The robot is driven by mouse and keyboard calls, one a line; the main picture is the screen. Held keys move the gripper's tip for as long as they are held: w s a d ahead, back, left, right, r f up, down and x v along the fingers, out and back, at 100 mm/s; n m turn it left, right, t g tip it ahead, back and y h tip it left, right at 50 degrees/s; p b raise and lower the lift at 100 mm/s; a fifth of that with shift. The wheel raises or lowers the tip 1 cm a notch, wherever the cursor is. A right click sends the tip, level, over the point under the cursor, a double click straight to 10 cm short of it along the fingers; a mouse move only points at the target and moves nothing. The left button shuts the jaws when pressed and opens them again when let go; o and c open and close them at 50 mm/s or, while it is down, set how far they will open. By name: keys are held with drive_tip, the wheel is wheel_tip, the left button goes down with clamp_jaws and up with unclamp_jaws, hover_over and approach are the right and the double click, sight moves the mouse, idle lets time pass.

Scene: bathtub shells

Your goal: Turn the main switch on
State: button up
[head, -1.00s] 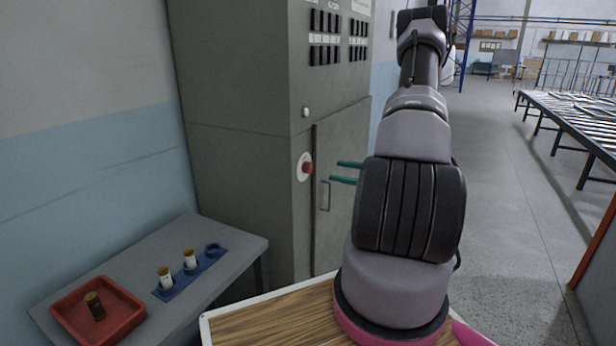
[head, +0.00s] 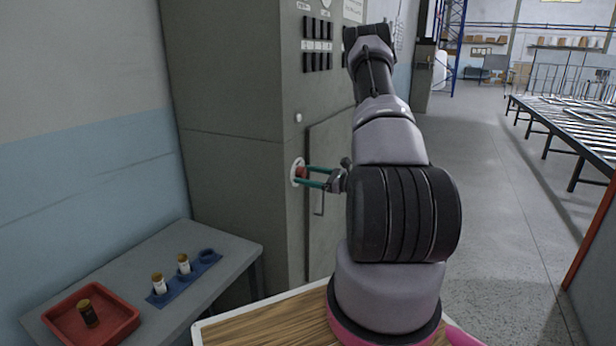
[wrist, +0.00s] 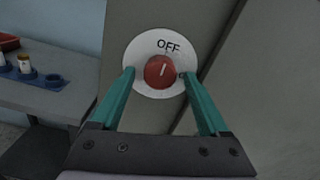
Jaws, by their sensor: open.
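The main switch is a red round knob (wrist: 159,72) on a white disc (wrist: 133,53) marked OFF at its top. The pale line on the knob points up, tilted slightly right, toward the OFF label. In the head view the knob (head: 302,173) is on the grey cabinet (head: 235,90). My gripper (wrist: 156,73) is open, with one green finger on each side of the knob. In the head view my gripper (head: 304,175) reaches the disc from the right. I cannot tell whether the fingers touch the knob.
A cabinet door with a handle (head: 319,200) is right of the switch. A grey table (head: 228,252) at lower left holds a red tray (head: 62,312) and a blue rack (head: 208,267) with small bottles. A roller conveyor (head: 570,125) stands far right; the aisle floor is clear.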

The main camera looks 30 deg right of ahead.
clamp_jaws()
